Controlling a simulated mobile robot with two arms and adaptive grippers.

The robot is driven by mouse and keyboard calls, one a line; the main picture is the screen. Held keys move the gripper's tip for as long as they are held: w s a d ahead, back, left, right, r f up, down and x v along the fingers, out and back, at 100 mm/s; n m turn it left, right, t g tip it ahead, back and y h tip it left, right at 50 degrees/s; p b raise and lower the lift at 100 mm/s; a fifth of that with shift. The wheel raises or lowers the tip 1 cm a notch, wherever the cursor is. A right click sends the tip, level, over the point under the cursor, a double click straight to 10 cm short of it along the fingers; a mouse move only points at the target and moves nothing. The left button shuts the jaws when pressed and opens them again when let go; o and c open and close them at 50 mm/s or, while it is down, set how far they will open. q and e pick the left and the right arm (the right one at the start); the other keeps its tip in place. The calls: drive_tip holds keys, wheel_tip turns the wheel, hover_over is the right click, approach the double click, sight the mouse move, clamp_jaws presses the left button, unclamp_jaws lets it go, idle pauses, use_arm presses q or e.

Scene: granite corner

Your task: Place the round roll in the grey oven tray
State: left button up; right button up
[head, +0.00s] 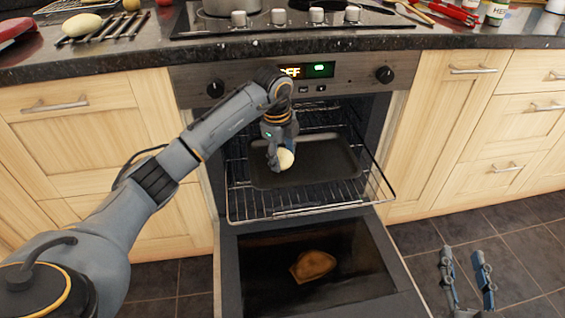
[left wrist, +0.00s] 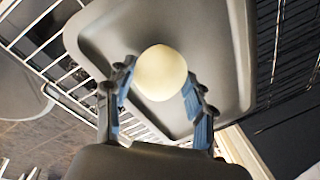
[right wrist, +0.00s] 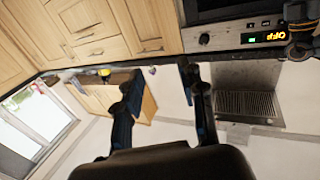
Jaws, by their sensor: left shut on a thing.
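The pale round roll (head: 285,158) is between the fingers of my left gripper (head: 279,160), over the grey oven tray. In the left wrist view the roll (left wrist: 160,72) sits between both blue-padded fingertips, with the tray behind it. The grey oven tray (head: 325,155) lies on the pulled-out wire rack in the open oven. Whether the roll touches the tray is hard to tell. My right gripper (head: 468,278) is low at the right, over the floor. Its fingers are apart and empty, as the right wrist view (right wrist: 160,100) also shows.
The oven door (head: 235,270) is folded down, with a brown bread-like piece (head: 313,265) on it. The wire rack (head: 300,208) sticks out in front. On the granite counter are another pale roll-like thing (head: 82,25), a dark rack, a pot (head: 232,8) and several jars.

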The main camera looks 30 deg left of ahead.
use_arm(q)
drive_tip(key=shift+f, duration=0.95)
use_arm(e)
drive_tip(key=shift+s+a+r+t+y, duration=0.2)
drive_tip(key=shift+r+t, duration=0.3)
drive_tip(key=shift+r, duration=0.45)
drive_tip(key=shift+w+a+r+t+y, duration=0.1)
drive_tip(key=shift+r+t+y, duration=0.3)
drive_tip(key=shift+r, duration=0.5)
use_arm(q)
drive_tip(key=shift+f, duration=0.1)
drive_tip(key=o, duration=1.2)
drive_tip(key=shift+c, duration=0.2)
use_arm(e)
drive_tip(key=shift+d, duration=0.1)
